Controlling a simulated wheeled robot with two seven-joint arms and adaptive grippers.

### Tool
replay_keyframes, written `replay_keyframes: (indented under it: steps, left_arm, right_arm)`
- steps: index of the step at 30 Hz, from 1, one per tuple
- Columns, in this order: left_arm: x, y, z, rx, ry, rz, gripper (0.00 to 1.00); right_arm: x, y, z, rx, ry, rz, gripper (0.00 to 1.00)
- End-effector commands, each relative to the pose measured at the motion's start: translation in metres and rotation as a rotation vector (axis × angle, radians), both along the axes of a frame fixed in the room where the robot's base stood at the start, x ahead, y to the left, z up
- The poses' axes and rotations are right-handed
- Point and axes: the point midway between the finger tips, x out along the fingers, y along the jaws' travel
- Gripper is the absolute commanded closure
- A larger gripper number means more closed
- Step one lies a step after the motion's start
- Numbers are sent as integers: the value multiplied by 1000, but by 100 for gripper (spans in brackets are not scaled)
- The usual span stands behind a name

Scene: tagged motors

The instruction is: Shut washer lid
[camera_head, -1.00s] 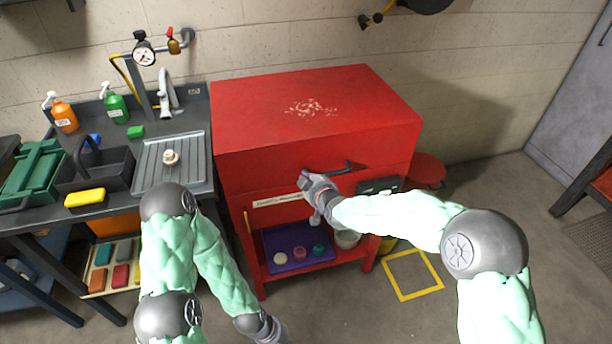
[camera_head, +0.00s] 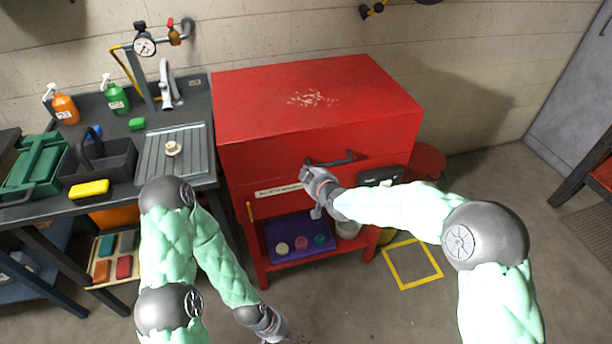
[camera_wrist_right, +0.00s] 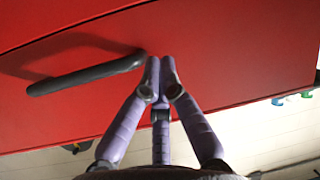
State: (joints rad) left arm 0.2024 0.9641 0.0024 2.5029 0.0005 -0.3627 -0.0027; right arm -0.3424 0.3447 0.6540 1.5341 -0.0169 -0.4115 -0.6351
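The red washer (camera_head: 262,105) stands against the wall, its wide lid lying flat on the body. I cannot tell whether a thin gap remains at the seam. A dark bar handle (camera_head: 335,160) is on the front; it also shows in the right wrist view (camera_wrist_right: 88,75). My right gripper (camera_head: 305,172) is at the front, just below the handle's left end. In the right wrist view its purple fingers (camera_wrist_right: 160,75) are drawn together beside the handle, close to the red front, with nothing between them. My left gripper (camera_head: 275,330) hangs low near the bottom edge, its fingers unclear.
A purple tray (camera_head: 290,252) with small round pieces sits on the washer's lower shelf. A sink bench with bottles, a dark caddy (camera_head: 112,158) and a ribbed drainer (camera_head: 160,165) is at the left.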

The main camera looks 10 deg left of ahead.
Motion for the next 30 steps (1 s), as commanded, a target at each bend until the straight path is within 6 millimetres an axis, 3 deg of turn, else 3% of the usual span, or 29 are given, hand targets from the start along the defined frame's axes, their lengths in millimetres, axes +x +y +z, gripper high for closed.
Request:
replay_keyframes:
  steps: [1,7,15,27,30]
  left_arm:
    - [0,0,9,0,0,0,100]
    - [0,0,13,0,0,0,100]
    - [0,0,19,0,0,1,100]
    - [0,0,20,0,0,0,100]
    - [0,0,20,0,0,0,100]
  right_arm:
    - [3,-2,16,1,-2,-1,100]
    - [-29,-21,-14,-2,4,-2,100]
    - [-59,-38,-38,0,0,0,100]
    - [-69,-44,-48,1,4,-1,100]
    - [-74,-51,-63,8,50,-17,100]
